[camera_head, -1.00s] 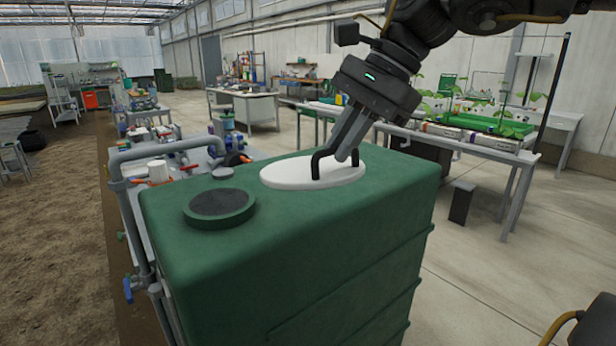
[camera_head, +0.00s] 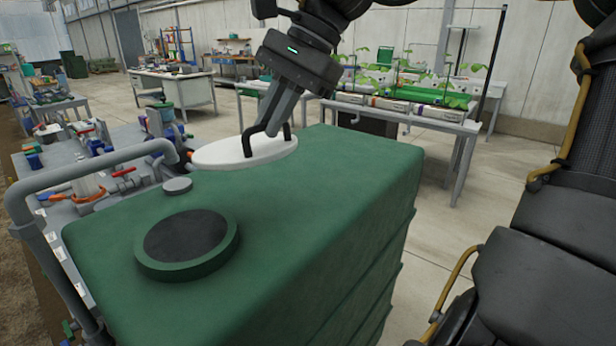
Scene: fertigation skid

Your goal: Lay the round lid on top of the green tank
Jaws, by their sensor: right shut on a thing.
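The round lid (camera_head: 218,153) is a flat white disc with a black bar handle (camera_head: 250,147). It lies about level at the far edge of the green tank (camera_head: 315,205), its left part reaching past that edge in the picture. I cannot tell whether it touches the tank top or hovers just above it. My right gripper (camera_head: 266,130) comes down from above, tilted, and is shut on the handle. The tank top also has a round green port with a dark cap (camera_head: 187,243) nearer to me and a small grey cap (camera_head: 177,185). My left gripper is not in view.
Grey piping (camera_head: 95,168) bends around the tank's left side, before a skid bench crowded with valves and bottles. A table with plants (camera_head: 410,108) stands behind on the right. Tank top's right part is clear. My own dark links fill the right side.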

